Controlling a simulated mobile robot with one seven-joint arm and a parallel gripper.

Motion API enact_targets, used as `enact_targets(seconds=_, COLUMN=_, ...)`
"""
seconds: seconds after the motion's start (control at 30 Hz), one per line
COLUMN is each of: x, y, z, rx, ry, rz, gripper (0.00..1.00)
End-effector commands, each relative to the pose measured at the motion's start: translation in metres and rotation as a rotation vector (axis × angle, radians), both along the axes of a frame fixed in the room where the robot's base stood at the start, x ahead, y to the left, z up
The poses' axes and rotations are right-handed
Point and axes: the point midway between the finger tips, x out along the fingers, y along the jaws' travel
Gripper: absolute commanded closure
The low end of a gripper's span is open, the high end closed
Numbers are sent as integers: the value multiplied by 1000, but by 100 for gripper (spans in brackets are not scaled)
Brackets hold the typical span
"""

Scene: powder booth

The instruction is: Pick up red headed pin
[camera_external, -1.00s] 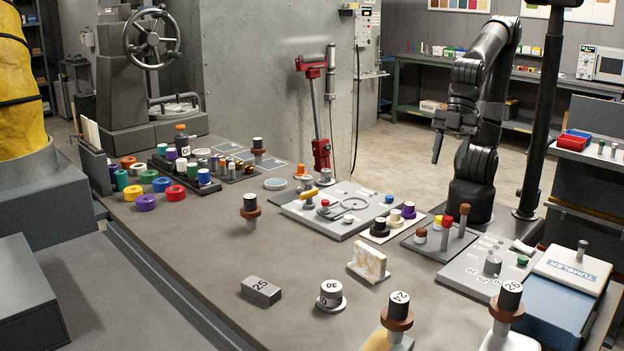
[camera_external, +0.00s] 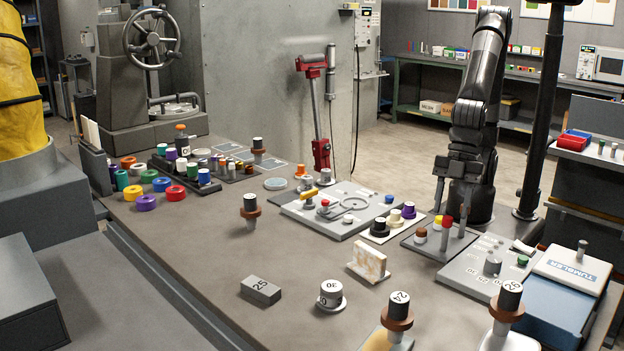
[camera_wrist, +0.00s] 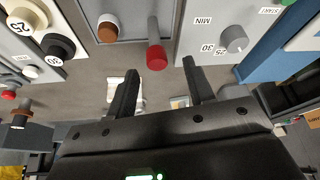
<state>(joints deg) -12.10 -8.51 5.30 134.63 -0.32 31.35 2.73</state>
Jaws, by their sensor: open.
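The red headed pin (camera_external: 448,221) stands upright on a small grey panel at the table's right side, its red head above a grey shaft. In the wrist view the red headed pin (camera_wrist: 156,56) shows just beyond the fingertips, between their lines and slightly left of centre. My gripper (camera_external: 450,205) is over this panel, fingers pointing down, close to the pin's head. Its fingers are apart and empty in the wrist view (camera_wrist: 160,62). I cannot tell the exact height gap to the head. A second tall pin's brown head is hidden by a finger.
A short brown-topped peg (camera_external: 420,236) and a yellow-topped peg (camera_external: 437,222) stand beside the pin. A timer panel with a knob (camera_wrist: 235,39) lies to the right. A pale textured block (camera_external: 369,262) stands in front.

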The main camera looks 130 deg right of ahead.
Motion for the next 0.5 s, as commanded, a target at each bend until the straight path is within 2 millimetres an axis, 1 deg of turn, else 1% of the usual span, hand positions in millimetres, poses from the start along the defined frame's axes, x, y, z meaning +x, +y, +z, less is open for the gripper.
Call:
enact_targets(seconds=0.03, x=1, y=-2, z=-10, rx=-1, ry=5, rz=-1, gripper=52)
enact_targets(seconds=0.07, x=2, y=-2, z=-15, rx=-1, ry=6, rz=-1, gripper=52)
enact_targets(seconds=0.2, x=8, y=0, z=-28, rx=-1, ry=3, rz=0, gripper=52)
enact_targets(seconds=0.33, x=10, y=0, z=-33, rx=0, ry=1, rz=0, gripper=52)
enact_targets(seconds=0.5, x=10, y=0, z=-33, rx=0, ry=0, rz=0, gripper=52)
